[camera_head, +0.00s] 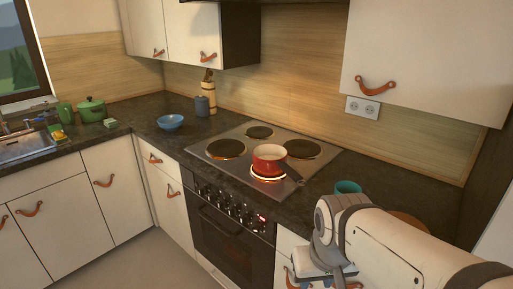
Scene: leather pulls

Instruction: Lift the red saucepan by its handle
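The red saucepan (268,158) has a pale inside and stands upright on the front right plate of the hob (219,163). The plate rim under it glows orange. Its dark handle (293,173) points toward the lower right, toward the counter's front edge. My gripper (329,283) is at the bottom of the view, in front of the cabinet and below the counter. It is apart from the saucepan and its handle. Its fingertips are cut off or too small to make out, so I cannot tell its opening.
A teal cup (347,187) stands right of the saucepan handle, close to my arm. A brown round thing (408,218) is partly hidden behind my arm. A wall cabinet (430,60) hangs at right.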

